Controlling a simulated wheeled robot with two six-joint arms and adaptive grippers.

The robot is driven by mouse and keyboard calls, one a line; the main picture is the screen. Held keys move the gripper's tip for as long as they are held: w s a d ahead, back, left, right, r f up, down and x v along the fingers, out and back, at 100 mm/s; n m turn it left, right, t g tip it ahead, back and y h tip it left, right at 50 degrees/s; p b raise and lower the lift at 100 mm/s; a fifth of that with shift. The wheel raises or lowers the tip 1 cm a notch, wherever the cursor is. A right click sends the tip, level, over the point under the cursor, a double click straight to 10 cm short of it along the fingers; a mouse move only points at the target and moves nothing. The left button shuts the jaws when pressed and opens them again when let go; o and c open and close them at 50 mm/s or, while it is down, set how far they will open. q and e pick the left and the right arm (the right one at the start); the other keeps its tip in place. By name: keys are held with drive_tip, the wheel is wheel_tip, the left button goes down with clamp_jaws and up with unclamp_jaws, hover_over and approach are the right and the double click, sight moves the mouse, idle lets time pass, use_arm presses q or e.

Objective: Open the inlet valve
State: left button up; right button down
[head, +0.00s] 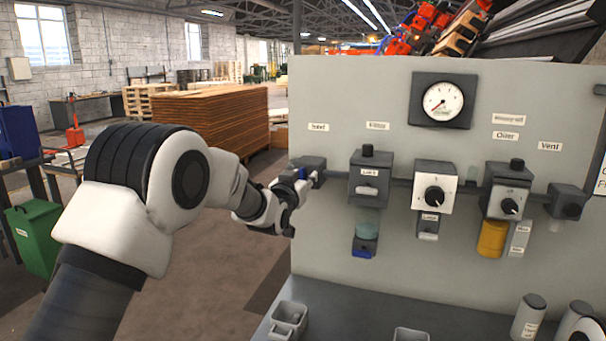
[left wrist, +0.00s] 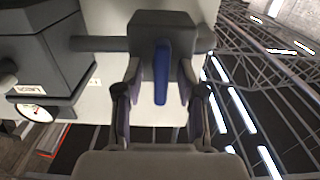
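The inlet valve is a dark grey block (head: 308,166) at the left end of the panel's pipe, below the "Inlet" label (head: 318,127). Its blue handle (head: 301,173) is partly hidden by my left gripper (head: 297,188) in the head view. In the left wrist view the valve block (left wrist: 160,30) is straight ahead, and the blue handle (left wrist: 161,75) lies between the two fingers of my left gripper (left wrist: 161,88). The fingers are open, one on each side of the handle, with a gap visible on both sides.
To the right along the pipe are a filter unit (head: 368,180), a regulator with a black knob (head: 434,188), an oiler (head: 506,187) and a vent block (head: 568,201). A pressure gauge (head: 443,101) is above. Grey cups (head: 288,318) stand on the bench (head: 345,318) below.

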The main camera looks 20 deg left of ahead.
use_arm(q)
clamp_jaws()
drive_tip(key=shift+b, duration=0.3)
drive_tip(key=m+b, duration=0.2)
drive_tip(key=m, duration=0.1)
drive_tip(key=shift+d+f+m, duration=0.1)
drive_tip(key=shift+f+m, duration=0.1)
drive_tip(key=shift+m, duration=0.1)
drive_tip(key=m+b, duration=0.3)
drive_tip(key=m, duration=0.2)
drive_tip(key=shift+d, duration=0.1)
drive_tip(key=m+b, duration=0.2)
drive_tip(key=m, duration=0.2)
drive_tip(key=shift+f+m, duration=0.15)
drive_tip(key=shift+m, duration=0.25)
drive_tip(key=m+b, duration=0.2)
drive_tip(key=m, duration=0.2)
drive_tip(key=shift+d+f, duration=0.1)
drive_tip(key=shift+m, duration=0.4)
unclamp_jaws()
